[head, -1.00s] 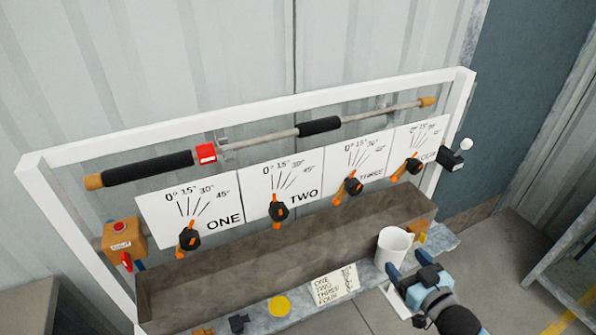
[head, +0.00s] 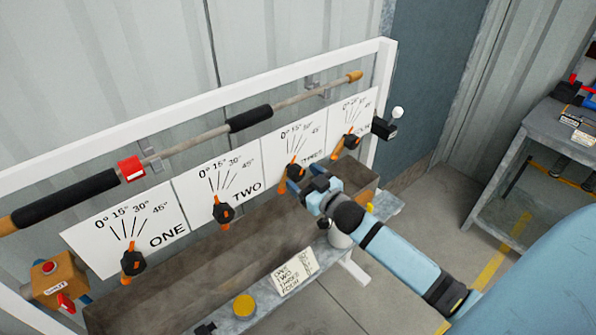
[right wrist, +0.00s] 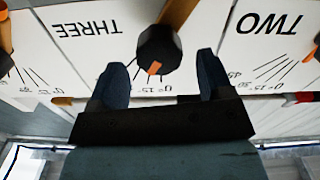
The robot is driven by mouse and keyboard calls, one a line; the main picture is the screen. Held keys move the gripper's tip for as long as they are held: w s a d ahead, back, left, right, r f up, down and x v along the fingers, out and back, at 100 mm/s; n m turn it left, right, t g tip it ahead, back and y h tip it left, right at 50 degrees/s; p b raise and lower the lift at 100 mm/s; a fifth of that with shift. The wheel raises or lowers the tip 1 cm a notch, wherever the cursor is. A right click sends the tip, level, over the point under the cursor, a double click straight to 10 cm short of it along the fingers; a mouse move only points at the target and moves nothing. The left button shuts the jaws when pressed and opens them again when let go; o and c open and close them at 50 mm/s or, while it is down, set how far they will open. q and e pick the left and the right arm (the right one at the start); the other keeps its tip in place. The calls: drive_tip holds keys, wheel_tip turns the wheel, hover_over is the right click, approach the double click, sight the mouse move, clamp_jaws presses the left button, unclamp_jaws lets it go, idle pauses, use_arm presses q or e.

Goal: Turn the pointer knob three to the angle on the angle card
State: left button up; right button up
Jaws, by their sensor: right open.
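Knob three (head: 297,172) is a black knob with an orange pointer, on the white panel marked THREE with a 0° to 45° scale. My right gripper (head: 307,187) is at it, partly covering it in the head view. In the right wrist view, knob three (right wrist: 158,48) lies just ahead of and between the two open fingers of my right gripper (right wrist: 161,74), with gaps on both sides. Its orange tip points toward the scale's low end; the exact angle is unclear. The angle card (head: 295,272) lists ONE to FOUR; its angles are unreadable. My left gripper is out of view.
Knob one (head: 133,261), knob two (head: 222,212) and knob four (head: 351,141) flank the same row. A brown trough (head: 190,270) runs below. A yellow disc (head: 244,306) sits on the front ledge.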

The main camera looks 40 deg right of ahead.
drive_tip(key=shift+w+a, duration=0.1)
drive_tip(key=shift+w, duration=1.2)
drive_tip(key=c, duration=1.3)
drive_tip(key=shift+n, duration=0.3)
drive_tip(key=n, duration=0.2)
drive_tip(key=shift+n+p, duration=0.3)
drive_tip(key=shift+p, duration=0.05)
drive_tip(key=shift+a+f+n, duration=0.1)
drive_tip(key=shift+n, duration=1.3)
